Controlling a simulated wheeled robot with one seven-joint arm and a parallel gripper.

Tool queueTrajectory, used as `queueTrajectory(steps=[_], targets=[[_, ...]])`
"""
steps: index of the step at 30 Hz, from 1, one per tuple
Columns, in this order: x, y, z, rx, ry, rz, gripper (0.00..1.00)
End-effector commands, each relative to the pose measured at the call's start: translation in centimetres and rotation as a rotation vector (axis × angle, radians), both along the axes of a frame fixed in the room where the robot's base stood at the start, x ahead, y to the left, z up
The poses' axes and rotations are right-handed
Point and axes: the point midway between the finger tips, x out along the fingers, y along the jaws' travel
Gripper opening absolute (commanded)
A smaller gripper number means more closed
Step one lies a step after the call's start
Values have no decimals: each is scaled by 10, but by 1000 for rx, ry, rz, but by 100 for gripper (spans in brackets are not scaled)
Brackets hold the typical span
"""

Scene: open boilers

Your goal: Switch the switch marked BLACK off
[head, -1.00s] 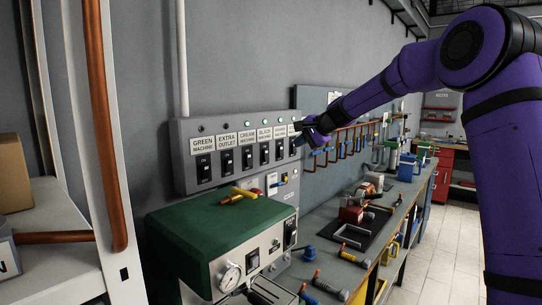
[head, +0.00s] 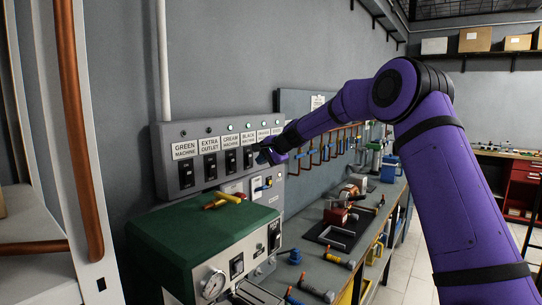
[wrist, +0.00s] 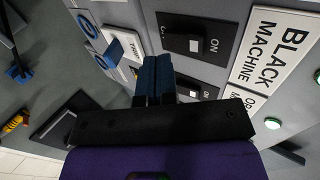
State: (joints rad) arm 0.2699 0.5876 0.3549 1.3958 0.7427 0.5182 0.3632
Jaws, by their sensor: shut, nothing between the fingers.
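The BLACK MACHINE label (head: 249,137) is on the grey switch panel (head: 160,165); it also shows large in the wrist view (wrist: 280,45). I cannot tell the lever's position for sure. My gripper (head: 262,156) is at the panel, just right of the BLACK switch (head: 248,157). In the wrist view my gripper's blue fingers (wrist: 154,75) are shut and empty, beside the BLACK plate and partly covering the neighbouring switch (wrist: 196,88). Contact is unclear.
GREEN, EXTRA OUTLET and CREAM switches (head: 231,162) line the panel to the left. A workbench (head: 310,255) with tools runs right. A green light (wrist: 272,123) glows above the neighbouring label.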

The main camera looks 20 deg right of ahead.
Motion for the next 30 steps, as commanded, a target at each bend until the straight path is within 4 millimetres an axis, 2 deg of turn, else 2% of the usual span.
queueTrajectory(steps=[3, 8, 30], targets=[[12, 10, -2, 0, -1, 3, 0], [21, 15, -3, 1, -1, 0, 0], [26, 20, -6, 1, -2, 1, 0]])
